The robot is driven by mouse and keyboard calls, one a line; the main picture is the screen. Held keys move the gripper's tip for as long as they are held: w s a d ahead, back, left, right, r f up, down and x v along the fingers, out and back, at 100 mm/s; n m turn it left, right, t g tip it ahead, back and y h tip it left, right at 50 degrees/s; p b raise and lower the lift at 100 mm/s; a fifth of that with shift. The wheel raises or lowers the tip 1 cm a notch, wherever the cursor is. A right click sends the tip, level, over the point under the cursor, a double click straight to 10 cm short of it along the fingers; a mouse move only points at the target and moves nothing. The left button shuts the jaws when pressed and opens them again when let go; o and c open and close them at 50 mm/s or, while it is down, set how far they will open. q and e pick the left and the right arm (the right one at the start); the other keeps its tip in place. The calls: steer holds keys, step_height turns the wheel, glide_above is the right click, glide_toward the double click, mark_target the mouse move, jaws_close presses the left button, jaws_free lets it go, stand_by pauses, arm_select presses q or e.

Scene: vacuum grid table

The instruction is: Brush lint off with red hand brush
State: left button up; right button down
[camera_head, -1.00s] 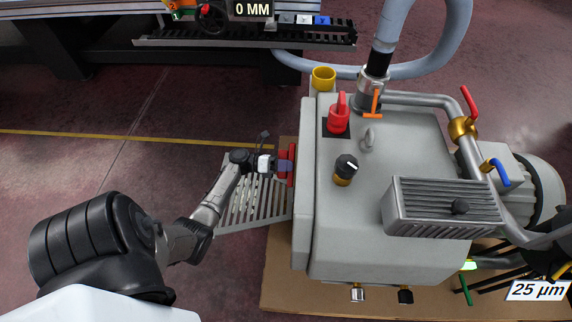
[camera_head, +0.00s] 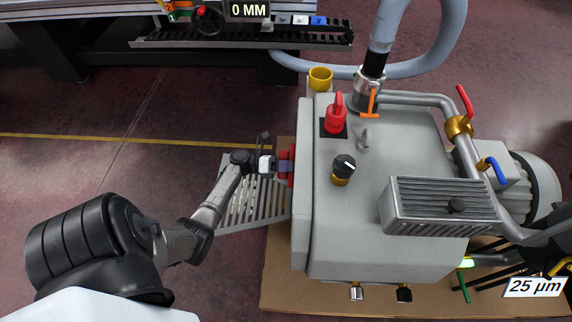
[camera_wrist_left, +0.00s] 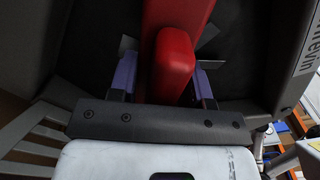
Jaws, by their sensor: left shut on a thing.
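The red hand brush (camera_head: 286,165) is at the left side of the grey vacuum pump housing (camera_head: 340,235). My left gripper (camera_head: 275,165) is shut on it. In the left wrist view the red brush handle (camera_wrist_left: 175,65) stands between the purple-grey fingertips of my left gripper (camera_wrist_left: 166,85). The brush lies close against the housing's left side. I cannot tell whether its bristles touch, as they are hidden. A slatted grille (camera_head: 252,205) shows below and left of the gripper. I cannot make out any lint. My right gripper is not in view.
A red knob (camera_head: 336,118), a black knob (camera_head: 344,165) and a finned box (camera_head: 441,207) stand up from the housing top. Pipes with red and blue valve levers (camera_head: 492,170) are at the right. Open floor (camera_head: 110,175) lies left.

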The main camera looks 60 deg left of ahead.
arm_select(q)
steer(key=shift+w+d, duration=0.2)
steer(key=shift+w, duration=0.2)
steer(key=shift+w+d+p, duration=0.3)
steer(key=shift+w, duration=0.15)
steer(key=shift+s, duration=0.1)
